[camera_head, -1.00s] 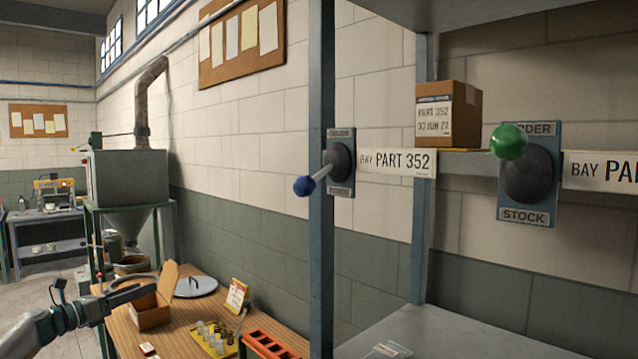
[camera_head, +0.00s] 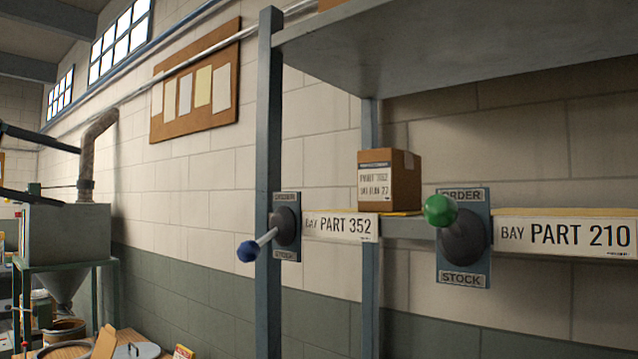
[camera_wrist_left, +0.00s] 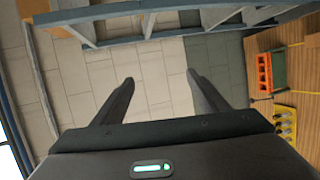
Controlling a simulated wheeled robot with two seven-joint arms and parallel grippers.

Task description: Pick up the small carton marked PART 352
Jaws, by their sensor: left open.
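The small brown carton marked PART 352 (camera_head: 405,183) stands upright on the narrow shelf ledge of the rack, above the end of the BAY PART 352 label (camera_head: 340,226). Its white printed label faces me. My left gripper (camera_head: 60,176) is at the far left edge of the head view, well away from the carton, with its two dark fingers apart. In the left wrist view the left gripper (camera_wrist_left: 160,77) is open with nothing between its fingers. I cannot make out the carton in that view. My right gripper is not in view.
A blue-knobbed lever (camera_head: 248,251) and a green-knobbed lever (camera_head: 439,210) stick out on either side of the PART 352 label. A rack post (camera_head: 268,150) and an upper shelf (camera_head: 470,50) frame the carton. A hopper (camera_head: 65,232) stands left.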

